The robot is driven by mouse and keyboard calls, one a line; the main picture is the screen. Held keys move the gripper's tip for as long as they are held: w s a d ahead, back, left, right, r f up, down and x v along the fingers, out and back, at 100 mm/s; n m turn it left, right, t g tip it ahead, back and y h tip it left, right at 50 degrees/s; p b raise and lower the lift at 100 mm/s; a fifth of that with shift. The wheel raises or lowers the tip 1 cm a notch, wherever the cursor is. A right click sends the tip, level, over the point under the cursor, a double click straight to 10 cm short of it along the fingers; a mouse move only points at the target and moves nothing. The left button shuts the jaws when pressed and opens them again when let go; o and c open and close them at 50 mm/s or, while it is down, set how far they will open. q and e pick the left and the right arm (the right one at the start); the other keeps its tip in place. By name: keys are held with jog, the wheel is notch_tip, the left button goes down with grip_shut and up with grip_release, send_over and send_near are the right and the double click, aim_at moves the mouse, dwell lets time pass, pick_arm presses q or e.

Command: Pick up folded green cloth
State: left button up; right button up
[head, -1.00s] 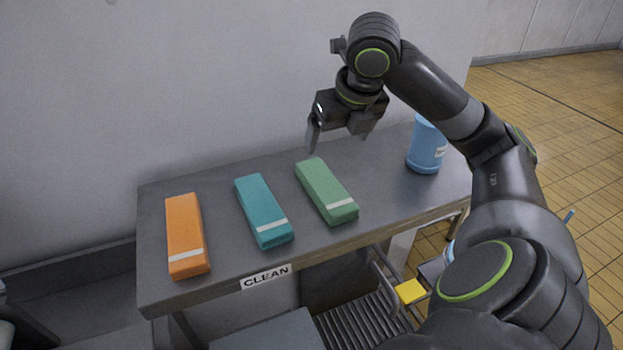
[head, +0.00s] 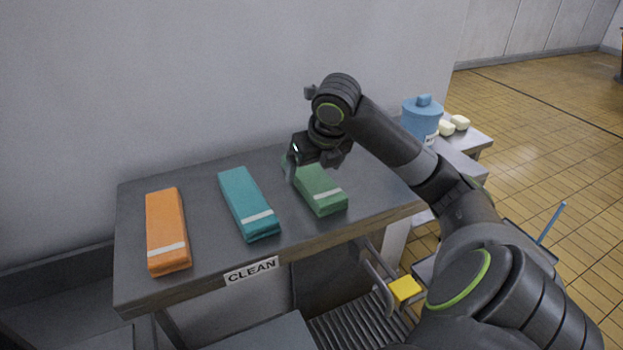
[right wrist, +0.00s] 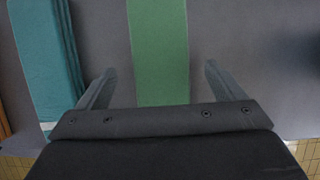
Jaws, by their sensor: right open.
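The folded green cloth (head: 322,191) lies on the grey table, with a white band near its front end. My right gripper (head: 316,172) is open above the cloth's far part and hides some of it in the head view. In the right wrist view the green cloth (right wrist: 158,50) runs between the two spread fingers of the right gripper (right wrist: 158,85), with a gap on each side. I cannot tell whether the fingertips are level with the cloth. My left gripper is not in view.
A teal cloth (head: 248,205) lies left of the green one, close to the left finger in the wrist view. An orange cloth (head: 166,230) lies farther left. A blue lidded container (head: 421,121) stands to the right. The table (head: 215,262) has a CLEAN label and a wall behind.

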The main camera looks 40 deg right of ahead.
aim_at(313, 176)
jog(key=shift+p+x, duration=0.3)
jog(key=shift+x, duration=1.35)
jog(key=shift+s+d, duration=0.1)
jog(key=c, duration=1.2)
